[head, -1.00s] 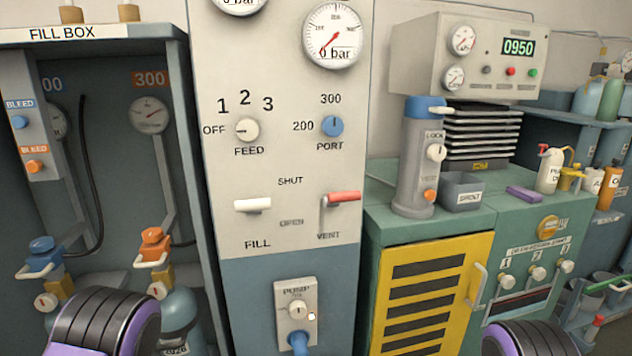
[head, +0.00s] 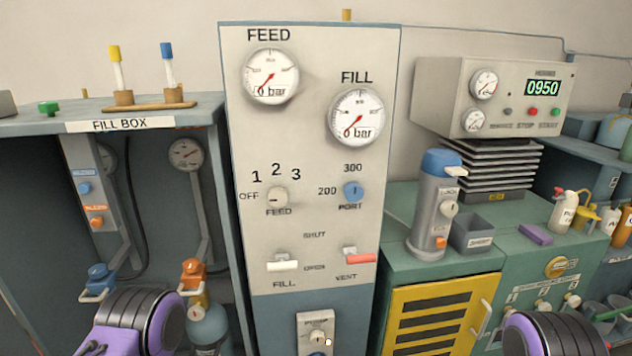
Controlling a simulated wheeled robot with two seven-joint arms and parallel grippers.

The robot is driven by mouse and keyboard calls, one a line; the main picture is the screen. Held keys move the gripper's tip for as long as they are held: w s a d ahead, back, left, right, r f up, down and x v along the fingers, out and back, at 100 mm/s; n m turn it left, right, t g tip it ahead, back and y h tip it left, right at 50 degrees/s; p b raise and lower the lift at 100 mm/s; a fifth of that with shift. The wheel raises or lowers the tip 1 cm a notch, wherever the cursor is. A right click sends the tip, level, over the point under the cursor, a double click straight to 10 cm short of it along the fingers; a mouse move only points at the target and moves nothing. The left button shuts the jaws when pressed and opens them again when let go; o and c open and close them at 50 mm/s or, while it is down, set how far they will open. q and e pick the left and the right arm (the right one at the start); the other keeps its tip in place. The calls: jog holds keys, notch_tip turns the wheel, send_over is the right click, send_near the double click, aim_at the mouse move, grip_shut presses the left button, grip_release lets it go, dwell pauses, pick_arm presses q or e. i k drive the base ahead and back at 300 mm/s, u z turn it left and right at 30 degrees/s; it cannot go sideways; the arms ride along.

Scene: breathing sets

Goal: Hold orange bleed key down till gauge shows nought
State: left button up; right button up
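The orange bleed key (head: 97,222) sits low on a narrow grey panel inside the fill box at the left, below a blue key (head: 84,187). Nothing touches it. A small round gauge (head: 186,154) hangs to its right in the box; its needle is too small to read surely. A second gauge is mostly hidden behind the panel. On the central panel, the FEED gauge (head: 271,77) and FILL gauge (head: 360,117) are marked 0 bar, with needles pointing lower left. Parts of my two arms show at the bottom edge, but neither gripper is in view.
In the fill box, blue (head: 98,278) and orange (head: 192,270) valve heads stand below the gauges. The central panel (head: 240,230) divides the box from a green bench (head: 400,222). A grey cylindrical unit (head: 433,205) with another orange button stands on that bench.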

aim_at(96, 223)
jog(key=u, duration=1.25)
